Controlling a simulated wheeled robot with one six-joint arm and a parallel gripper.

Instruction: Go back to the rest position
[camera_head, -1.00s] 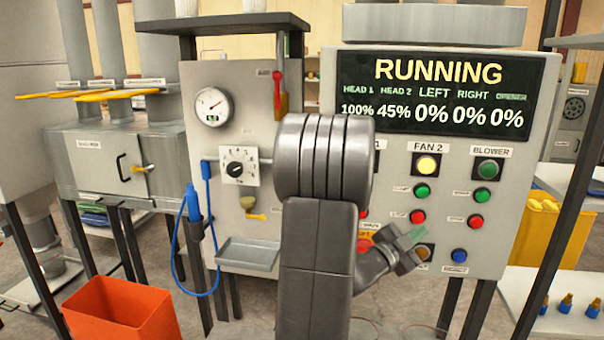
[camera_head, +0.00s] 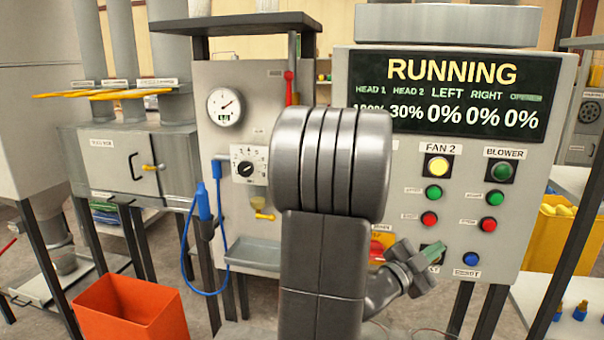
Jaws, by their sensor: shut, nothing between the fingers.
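My gripper (camera_head: 412,262) shows at the lower right of my grey arm, in front of the lower left part of the control panel (camera_head: 525,200). My arm's thick upper joint covers the middle of the view and hides the panel's left edge and some controls. The display (camera_head: 455,92) reads RUNNING, with Head 2 at 30% and Left, Right and Opener at 0%. The Fan 2 lamp (camera_head: 437,167) is lit yellow.
A gauge cabinet (camera_head: 270,110) with a dial and a small tray (camera_head: 252,253) stands left of my arm. A blue hose (camera_head: 226,255) hangs beside it. An orange bin (camera_head: 130,308) is on the floor at lower left. A yellow bin (camera_head: 556,235) stands at right.

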